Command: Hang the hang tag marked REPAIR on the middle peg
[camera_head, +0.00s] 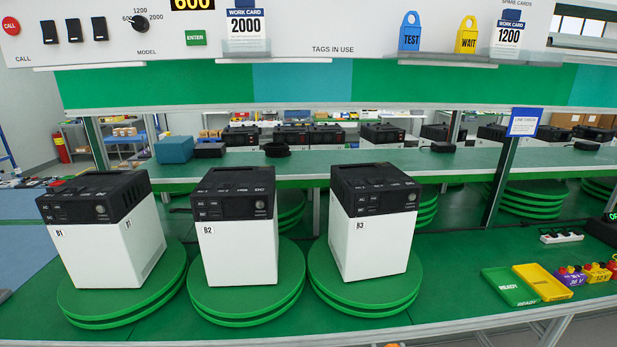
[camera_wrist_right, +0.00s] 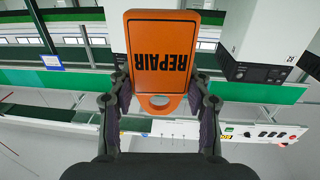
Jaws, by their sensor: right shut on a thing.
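The orange hang tag marked REPAIR (camera_wrist_right: 160,58) is in the right wrist view, between the fingers of my right gripper (camera_wrist_right: 159,88). The gripper is shut on the tag near its holed end. The hole faces the palm, and the black lettering reads upside down in this view. My right gripper does not show in the head view, and my left gripper is in neither view. A blue TEST tag (camera_head: 410,33) and a yellow WAIT tag (camera_head: 467,37) stand at the upper panel's ledge.
White machines B1 (camera_head: 110,247), B2 (camera_head: 238,252) and B3 (camera_head: 372,240) with black tops stand on green turntables. A green tray (camera_head: 509,287) and a yellow tray (camera_head: 541,282) lie at the right. The upper panel (camera_head: 300,20) overhangs the line.

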